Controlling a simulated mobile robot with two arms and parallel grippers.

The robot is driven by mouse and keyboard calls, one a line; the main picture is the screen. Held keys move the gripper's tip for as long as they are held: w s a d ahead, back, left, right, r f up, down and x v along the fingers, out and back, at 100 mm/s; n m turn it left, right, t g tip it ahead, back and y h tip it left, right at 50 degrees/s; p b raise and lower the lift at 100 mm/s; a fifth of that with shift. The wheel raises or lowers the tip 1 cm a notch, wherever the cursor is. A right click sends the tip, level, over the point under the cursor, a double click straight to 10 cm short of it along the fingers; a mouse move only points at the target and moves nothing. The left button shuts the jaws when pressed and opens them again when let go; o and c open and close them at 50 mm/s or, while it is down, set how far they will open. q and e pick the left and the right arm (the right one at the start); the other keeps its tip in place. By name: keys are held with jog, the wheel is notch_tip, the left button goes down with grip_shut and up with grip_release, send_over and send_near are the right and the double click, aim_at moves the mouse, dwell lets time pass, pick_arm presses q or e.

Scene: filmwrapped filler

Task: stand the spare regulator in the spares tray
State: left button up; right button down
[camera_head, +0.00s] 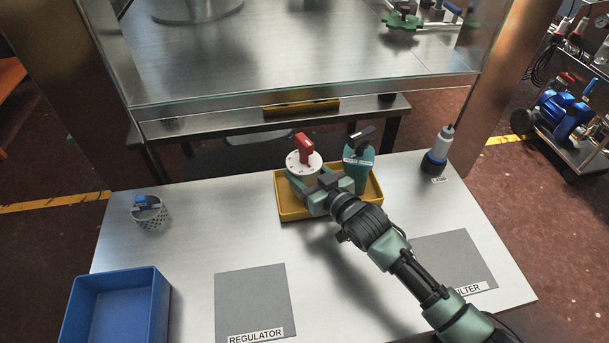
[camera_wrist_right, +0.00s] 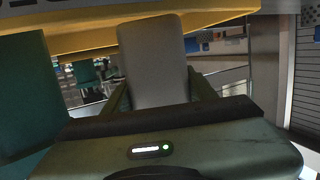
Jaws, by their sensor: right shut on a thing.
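The spare regulator, a white round-topped piece with a red handle (camera_head: 303,158), is upright over the left half of the yellow spares tray (camera_head: 293,216). My right gripper (camera_head: 318,192) is at its lower body and shut on it. In the right wrist view the pale body of the regulator (camera_wrist_right: 153,65) stands between the fingers. The tray's yellow edge (camera_wrist_right: 130,36) crosses the top there. I cannot tell whether its base touches the tray floor. A teal unit with a black handle (camera_head: 358,168) and a small label stands in the tray's right half, close beside it. My left gripper is not in view.
A grey REGULATOR mat (camera_head: 251,300) and a FILTER mat (camera_head: 455,262) lie bare in front. A blue bin (camera_head: 115,305) and a mesh cup (camera_head: 150,215) are at left. A lamp (camera_head: 438,152) stands at right. A glass-fronted machine (camera_head: 300,95) rises behind.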

jog(key=shift+f, duration=0.7)
jog(key=shift+f, duration=0.1)
jog(key=shift+c, duration=2.4)
grip_release()
jog(key=shift+f, duration=0.15)
jog(key=v, duration=1)
jog(key=shift+s+d, duration=0.15)
jog(key=shift+s, duration=0.15)
jog(key=shift+s+d+r+b, duration=0.3)
jog(key=shift+s+d+r, duration=0.05)
jog(key=shift+s, duration=0.2)
jog(key=shift+r, duration=0.1)
